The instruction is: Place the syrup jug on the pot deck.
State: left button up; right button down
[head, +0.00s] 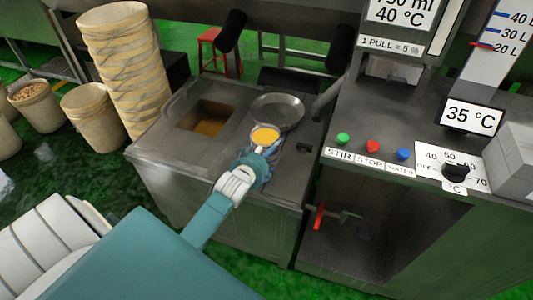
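The syrup jug (265,135) is a small pale vessel with orange-yellow liquid showing at its open top. It is over the right part of the pot deck (165,150), a grey metal top with a square opening, in front of a round metal pan. My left gripper (260,155), on a teal and white arm, is at the near side of the jug and looks closed on it. The gripper hides the jug's lower part and its base, so I cannot tell whether it touches the deck. My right gripper is not in view.
The round pan (277,111) sits behind the jug. To the right stands a machine with stir, stop and water buttons (372,146) and a dial (456,170). Tall stacked baskets (120,65) stand at the left. A red stool (212,48) is behind.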

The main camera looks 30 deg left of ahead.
pick_arm(q)
jog(key=o, duration=1.3)
jog(key=v, duration=1.2)
jog(key=shift+d, duration=0.1)
